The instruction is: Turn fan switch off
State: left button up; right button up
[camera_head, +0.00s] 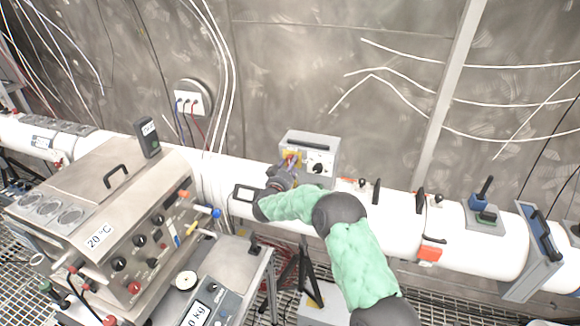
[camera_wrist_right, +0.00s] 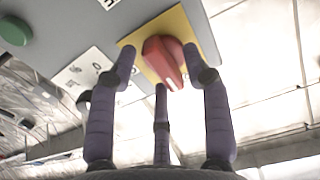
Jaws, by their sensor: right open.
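The fan switch looks to be the red rotary knob (camera_wrist_right: 166,60) on a yellow plate (camera_wrist_right: 182,27) in the right wrist view. It sits on a grey control box (camera_head: 311,145), which stands against the wall on the white pipe in the head view. My right gripper (camera_head: 291,163) is at the box's left front, over the yellow plate, and hides the knob there. In the right wrist view its purple fingers (camera_wrist_right: 162,68) are spread open around the knob, with one finger on each side and one below. Contact with the knob cannot be told. My left gripper is not in view.
A black knob (camera_head: 318,169) is on the box's white panel, right of my gripper. A green button (camera_wrist_right: 14,30) shows in the wrist view. The white pipe (camera_head: 400,213) runs below. A steel machine (camera_head: 100,200) stands at left, and a scale (camera_head: 208,305) in front.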

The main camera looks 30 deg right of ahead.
jog(key=v, duration=1.1)
jog(key=shift+s+a, duration=0.25)
jog(key=shift+a, duration=0.05)
jog(key=s+a+f+n+g+y+b, duration=0.1)
jog(key=s+a+f+n+y+b, duration=0.25)
jog(key=f, duration=0.85)
jog(key=s+a+f+y+b, duration=0.2)
jog(key=a+f+y+b, duration=0.3)
jog(key=f, duration=0.8)
jog(key=s+a+f+n+g+y+b, duration=0.1)
jog(key=s+a+f+n+y+b, duration=0.15)
jog(key=a+f, duration=0.65)
jog(key=s+a+f+g+y+b, duration=0.3)
jog(key=s+f, duration=0.7)
jog(key=s, duration=0.4)
jog(key=s+a+f+n+g+y+b, duration=0.1)
jog(key=s+a+f+g+y+b, duration=0.2)
jog(key=s+f, duration=0.8)
jog(key=s+a+g+b, duration=0.2)
jog(key=s+g, duration=0.1)
jog(key=shift+a+f+y, duration=0.3)
jog(key=shift+f+y, duration=0.05)
jog(key=shift+y, duration=0.05)
jog(key=shift+w+d, duration=0.1)
jog(key=shift+c, duration=0.3)
